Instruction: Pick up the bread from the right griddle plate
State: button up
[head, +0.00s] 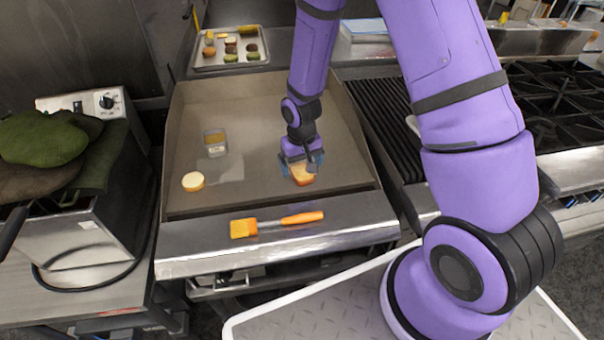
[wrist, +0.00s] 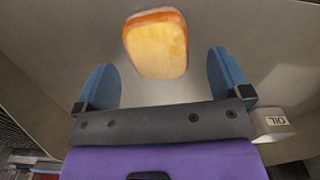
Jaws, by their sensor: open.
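The bread (head: 303,174) is a golden slice with a brown crust on the right part of the flat griddle plate (head: 255,120). In the wrist view the bread (wrist: 157,46) lies just beyond the fingertips, roughly centred between them and a little left. My gripper (head: 301,165) is low over the plate at the bread and hides part of it in the head view. In the wrist view my gripper (wrist: 160,82) has its two blue fingers wide apart with nothing between them.
A small clear container (head: 215,143) and a round pale piece (head: 193,181) sit on the plate's left part. An orange brush (head: 277,224) lies on the front ledge. A tray of macarons (head: 231,47) stands behind. A ribbed grill (head: 385,115) is at right.

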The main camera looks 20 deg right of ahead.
jog(key=shift+f, duration=1.2)
jog(key=shift+c, duration=0.3)
jog(key=c, duration=1)
jog(key=shift+r, duration=0.15)
